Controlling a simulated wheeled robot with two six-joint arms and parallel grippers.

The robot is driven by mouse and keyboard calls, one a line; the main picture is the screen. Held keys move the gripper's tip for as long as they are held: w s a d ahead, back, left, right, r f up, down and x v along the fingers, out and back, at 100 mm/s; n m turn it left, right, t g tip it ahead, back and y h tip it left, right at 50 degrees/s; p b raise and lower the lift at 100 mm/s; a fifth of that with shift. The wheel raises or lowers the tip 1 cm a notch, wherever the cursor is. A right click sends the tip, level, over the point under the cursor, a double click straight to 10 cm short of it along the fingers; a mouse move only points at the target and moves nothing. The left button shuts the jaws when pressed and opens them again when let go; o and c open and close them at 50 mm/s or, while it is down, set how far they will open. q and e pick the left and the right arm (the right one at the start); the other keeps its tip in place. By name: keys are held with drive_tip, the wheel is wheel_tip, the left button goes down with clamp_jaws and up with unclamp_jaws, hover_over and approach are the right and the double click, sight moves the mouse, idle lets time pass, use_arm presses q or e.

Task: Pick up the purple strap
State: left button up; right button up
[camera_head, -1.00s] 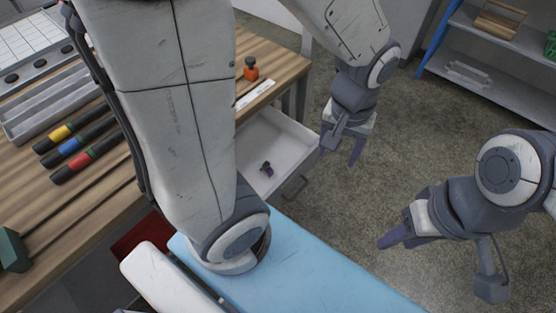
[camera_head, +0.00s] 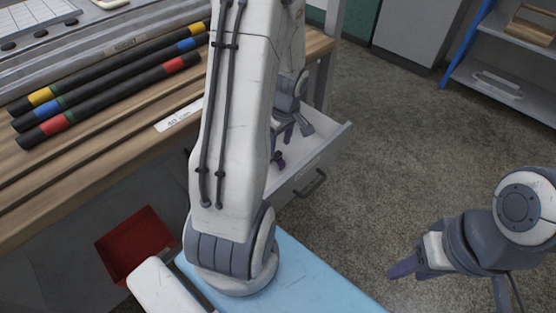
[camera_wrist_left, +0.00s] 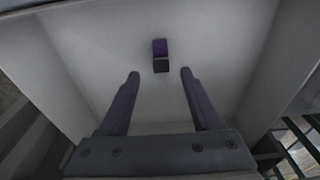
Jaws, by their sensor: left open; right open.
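The purple strap (camera_head: 279,160) is a small dark purple and black bundle inside the open white drawer (camera_head: 328,150). In the left wrist view the strap (camera_wrist_left: 160,48) lies on the drawer floor, just beyond and between the two fingertips. My left gripper (camera_wrist_left: 160,74) is open and empty, with its fingers reaching into the drawer toward the strap. In the head view my left gripper (camera_head: 288,132) is over the drawer, partly hidden behind my arm. My right gripper (camera_head: 402,268) is open and empty at the lower right, away from the drawer.
The drawer walls stand close around my left gripper. The wooden workbench (camera_head: 100,165) with several black hoses with coloured bands (camera_head: 110,95) is at left. A red bin (camera_head: 138,243) is below it. A shelf (camera_head: 505,85) stands at upper right. The floor between is clear.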

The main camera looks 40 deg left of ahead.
sight(278, 153)
use_arm(q)
drive_tip(key=f, duration=0.1)
drive_tip(key=f+b, duration=0.1)
drive_tip(key=f, duration=0.1)
drive_tip(key=f+b, duration=0.1)
drive_tip(key=f, duration=0.1)
drive_tip(key=shift+a+f, duration=0.1)
drive_tip(key=shift+a, duration=0.25)
clamp_jaws()
wheel_tip(278, 153, up, 10)
drive_tip(key=p, duration=0.4)
drive_tip(key=shift+s, duration=0.1)
drive_tip(key=c, duration=0.7)
unclamp_jaws()
clamp_jaws()
